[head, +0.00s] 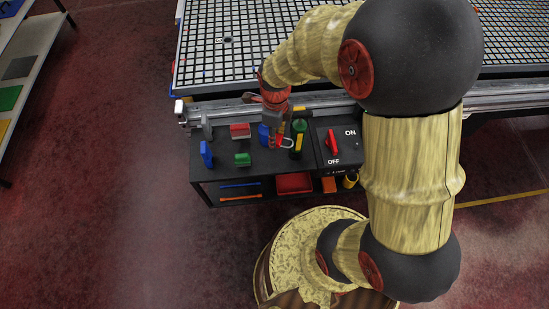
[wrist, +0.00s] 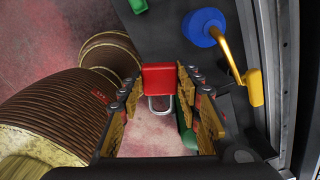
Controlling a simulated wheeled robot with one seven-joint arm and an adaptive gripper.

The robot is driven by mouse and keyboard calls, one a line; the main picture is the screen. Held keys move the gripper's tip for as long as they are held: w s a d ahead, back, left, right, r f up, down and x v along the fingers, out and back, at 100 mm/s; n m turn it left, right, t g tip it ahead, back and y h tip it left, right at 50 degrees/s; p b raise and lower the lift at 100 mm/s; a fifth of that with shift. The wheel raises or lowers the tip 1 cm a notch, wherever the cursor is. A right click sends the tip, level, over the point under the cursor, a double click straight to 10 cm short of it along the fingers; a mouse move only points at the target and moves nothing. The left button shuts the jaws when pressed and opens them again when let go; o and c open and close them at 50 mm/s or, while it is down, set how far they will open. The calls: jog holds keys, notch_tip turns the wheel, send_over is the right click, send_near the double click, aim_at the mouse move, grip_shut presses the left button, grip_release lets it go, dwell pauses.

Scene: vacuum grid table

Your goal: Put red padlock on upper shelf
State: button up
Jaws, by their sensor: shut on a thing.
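The red padlock (wrist: 158,77) with its silver shackle sits between the fingers of my gripper (wrist: 160,88) in the wrist view. My gripper (head: 278,131) is shut on it, and the shackle points back toward the palm in that view.
Blue (head: 206,154), red (head: 240,130) and green (head: 242,159) items stand on the shelf at left. A yellow-and-black item (head: 296,147) is close on the right, then an ON/OFF switch panel (head: 345,150). A red bin (head: 294,183) sits below. The grid table (head: 215,60) is behind.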

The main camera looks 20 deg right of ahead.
aim_at(275, 161)
notch_tip(275, 161, down, 14)
jog(key=b, duration=0.4)
jog(key=shift+f, duration=0.1)
jog(key=shift+f, duration=0.2)
jog(key=o, duration=1.2)
jog(key=shift+o, duration=0.2)
jog(key=shift+r, duration=0.15)
